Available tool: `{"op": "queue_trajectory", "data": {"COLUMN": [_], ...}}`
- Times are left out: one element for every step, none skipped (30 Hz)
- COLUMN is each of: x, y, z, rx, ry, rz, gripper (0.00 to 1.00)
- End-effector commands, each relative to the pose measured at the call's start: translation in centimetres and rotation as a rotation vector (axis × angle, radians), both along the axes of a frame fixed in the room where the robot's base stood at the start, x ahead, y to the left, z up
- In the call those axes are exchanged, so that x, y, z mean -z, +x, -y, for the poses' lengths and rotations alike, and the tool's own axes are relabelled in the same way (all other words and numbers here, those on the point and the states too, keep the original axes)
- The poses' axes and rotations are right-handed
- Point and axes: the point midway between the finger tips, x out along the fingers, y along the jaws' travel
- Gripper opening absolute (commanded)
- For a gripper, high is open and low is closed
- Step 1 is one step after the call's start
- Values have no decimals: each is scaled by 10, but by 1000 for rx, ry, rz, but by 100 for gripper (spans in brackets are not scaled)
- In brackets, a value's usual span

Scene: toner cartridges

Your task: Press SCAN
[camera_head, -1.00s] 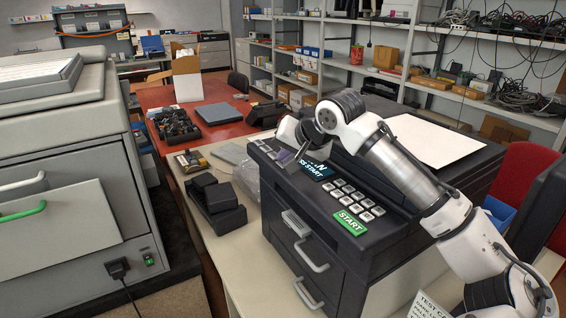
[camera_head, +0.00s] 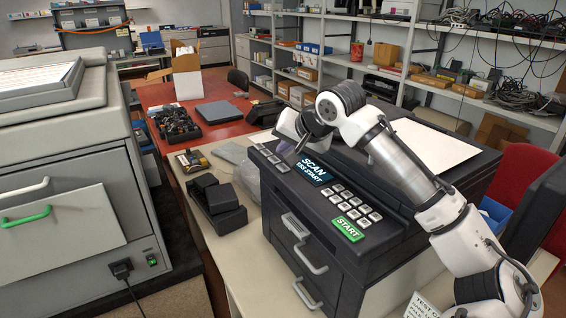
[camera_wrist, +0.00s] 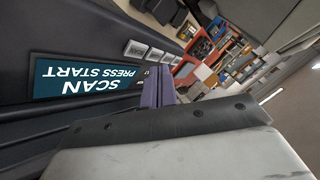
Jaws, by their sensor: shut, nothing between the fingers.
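The black copier (camera_head: 305,225) stands on the light table. Its blue display (camera_head: 312,170) reads "SCAN PRESS START"; the same display shows upside down in the wrist view (camera_wrist: 85,80). A row of grey buttons (camera_head: 268,154) lies left of the display; several of these buttons also show in the wrist view (camera_wrist: 137,49), their labels too small to read. A green START button (camera_head: 349,229) sits below the keypad (camera_head: 356,201). My gripper (camera_head: 289,160) is shut and empty, its fingertips over the panel between the button row and display. I cannot tell whether they touch.
A white sheet (camera_head: 437,143) lies on the copier's top. Dark cartridges (camera_head: 215,197) lie on the table to its left. A large grey machine (camera_head: 70,170) with an open flap stands at far left. Shelves (camera_head: 430,55) line the back.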

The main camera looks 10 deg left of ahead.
Motion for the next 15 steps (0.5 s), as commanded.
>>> {"op": "queue_trajectory", "data": {"x": [-11,-13,-17,-20,-23,-27,-30,-32,-34,-34,-34,-34,-33,-33,-33], "y": [0,0,0,0,0,0,0,0,0,0,0,0,0,0,0], "z": [0,0,0,0,0,0,0,0,0,0,0,0,0,0,0], "rx": [-1,0,0,0,1,0,0,0,1,1,1,1,1,1,1], "ry": [1,1,0,0,0,1,1,1,0,0,-1,-1,-1,-1,0], "rz": [0,-1,-1,-1,-1,0,0,0,-1,-1,-1,-1,-1,-1,-1], "gripper": [0,0,0,0,0,0,0,0,0,0,0,0,0,0,0]}}
